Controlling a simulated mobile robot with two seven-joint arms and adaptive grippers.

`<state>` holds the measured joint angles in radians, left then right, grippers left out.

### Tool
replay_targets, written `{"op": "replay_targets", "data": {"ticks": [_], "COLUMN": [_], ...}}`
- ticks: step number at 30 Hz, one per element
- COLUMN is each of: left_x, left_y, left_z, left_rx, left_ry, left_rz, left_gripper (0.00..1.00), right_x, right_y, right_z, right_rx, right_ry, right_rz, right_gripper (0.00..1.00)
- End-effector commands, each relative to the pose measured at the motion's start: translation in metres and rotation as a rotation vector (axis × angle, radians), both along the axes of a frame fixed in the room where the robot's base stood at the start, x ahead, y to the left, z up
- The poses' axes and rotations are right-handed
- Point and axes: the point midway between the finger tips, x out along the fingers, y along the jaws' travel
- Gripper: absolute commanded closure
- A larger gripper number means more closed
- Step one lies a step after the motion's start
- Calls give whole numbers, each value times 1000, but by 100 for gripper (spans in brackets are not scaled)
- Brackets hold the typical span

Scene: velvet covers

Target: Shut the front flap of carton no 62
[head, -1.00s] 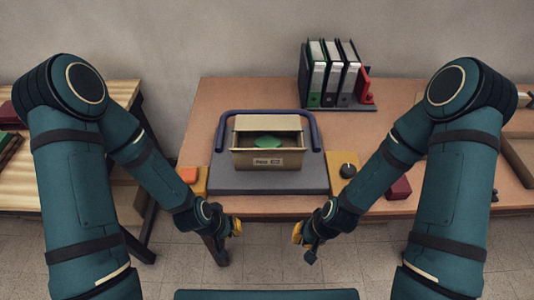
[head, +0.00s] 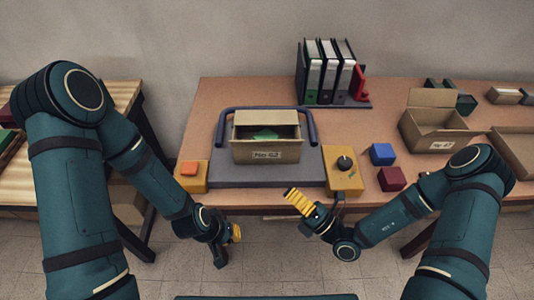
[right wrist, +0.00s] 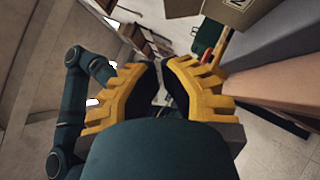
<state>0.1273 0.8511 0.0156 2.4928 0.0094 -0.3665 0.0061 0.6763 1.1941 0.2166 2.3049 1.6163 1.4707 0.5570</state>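The tan carton no 62 (head: 266,153) stands on a grey board with a blue rail around it, at the middle of the table. Its label reads No 62, its top is open, and a green item (head: 266,134) shows inside. I cannot clearly make out its front flap. My right gripper (head: 290,192) is in front of the table edge, right of the carton and apart from it. Its yellow fingers in the right wrist view (right wrist: 160,66) look closed together with nothing between them. My left gripper (head: 237,232) hangs low in front of the table, its fingers too small to judge.
An orange-button box (head: 193,177) and a yellow dial box (head: 344,174) flank the board (head: 265,174). Blue (head: 382,154) and dark red (head: 392,179) blocks lie to the right. Another open carton (head: 435,133) stands farther right. Binders (head: 330,75) stand behind.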

Motion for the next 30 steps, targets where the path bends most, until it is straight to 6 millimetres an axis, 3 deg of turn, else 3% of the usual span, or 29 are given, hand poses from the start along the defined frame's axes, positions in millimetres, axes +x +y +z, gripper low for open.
{"op": "replay_targets", "data": {"ticks": [3,7,21,30], "left_x": [0,0,0,0], "left_y": [0,0,0,0], "left_z": [0,0,1,0], "left_rx": [0,0,0,0], "left_ry": [0,0,-1,-1], "left_rz": [0,0,0,0], "left_gripper": [100,100,100,100], "right_x": [8,16,67,96], "right_y": [-5,4,68,65], "right_z": [2,7,41,58], "right_rx": [29,30,27,25], "right_ry": [15,14,11,11], "right_rz": [-39,-39,-35,-37], "right_gripper": [100,100,100,100]}}
